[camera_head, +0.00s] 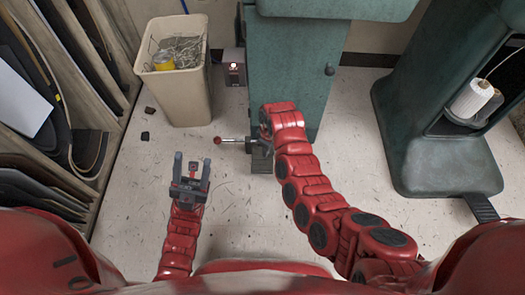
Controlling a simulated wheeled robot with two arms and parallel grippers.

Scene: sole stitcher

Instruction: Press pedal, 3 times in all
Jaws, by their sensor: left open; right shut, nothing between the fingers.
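A dark grey pedal (262,163) shows low at the foot of the green cabinet-like machine, partly hidden by my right arm. My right gripper (264,143) is at the end of that red arm, right over or at the pedal. It is shut with nothing held; its fingers are mostly hidden, and I cannot tell whether it touches the pedal. My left gripper (191,170) is open and empty above the floor, to the left of the pedal. Another black pedal-like plate (482,208) sticks out from the foot of the right-hand green machine.
A metal lever with a red knob (217,140) sticks out left beside the pedal. A beige bin (178,95) holds scraps. Racks with sheets line the left. The floor between is mostly clear.

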